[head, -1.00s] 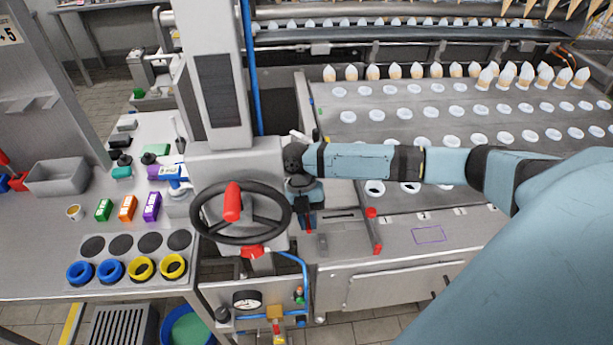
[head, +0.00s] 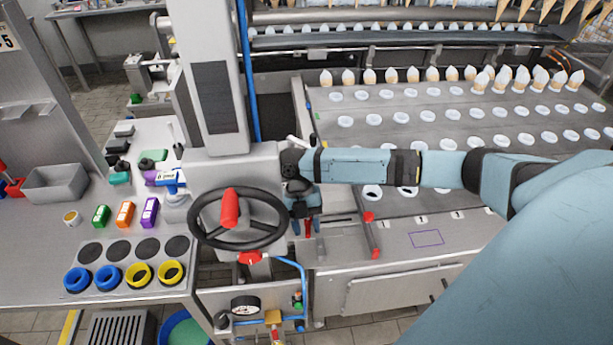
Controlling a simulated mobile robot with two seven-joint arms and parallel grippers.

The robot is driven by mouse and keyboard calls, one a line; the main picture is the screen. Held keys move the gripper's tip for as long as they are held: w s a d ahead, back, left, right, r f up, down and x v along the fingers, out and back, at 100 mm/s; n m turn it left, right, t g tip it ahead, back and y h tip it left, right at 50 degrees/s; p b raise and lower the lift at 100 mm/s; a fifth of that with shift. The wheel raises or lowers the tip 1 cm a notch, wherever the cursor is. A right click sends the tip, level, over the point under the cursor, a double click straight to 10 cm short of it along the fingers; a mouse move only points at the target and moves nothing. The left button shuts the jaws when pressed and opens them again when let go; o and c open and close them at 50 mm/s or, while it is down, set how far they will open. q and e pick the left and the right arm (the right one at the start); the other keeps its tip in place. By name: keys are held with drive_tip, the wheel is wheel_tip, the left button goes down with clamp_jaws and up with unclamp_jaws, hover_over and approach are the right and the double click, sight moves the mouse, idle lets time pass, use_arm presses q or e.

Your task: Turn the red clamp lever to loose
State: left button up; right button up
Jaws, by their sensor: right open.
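A narrow red piece (head: 308,229), which looks like the red clamp lever, stands just right of the black handwheel. My right gripper (head: 304,227) points down over it with its fingers apart. Much of the lever is hidden by the gripper and wrist. My left gripper is not in view.
The handwheel (head: 237,219) with its red handle (head: 230,208) stands close left of the gripper. A red knob (head: 249,258) sits below the wheel. A red-ended bar (head: 372,236) lies to the right. A blue hose (head: 289,262) runs below.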

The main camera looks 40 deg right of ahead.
drive_tip(key=b+v, duration=0.2)
drive_tip(key=v, duration=1.1)
drive_tip(key=shift+w+r, duration=0.2)
drive_tip(key=shift+r, duration=0.15)
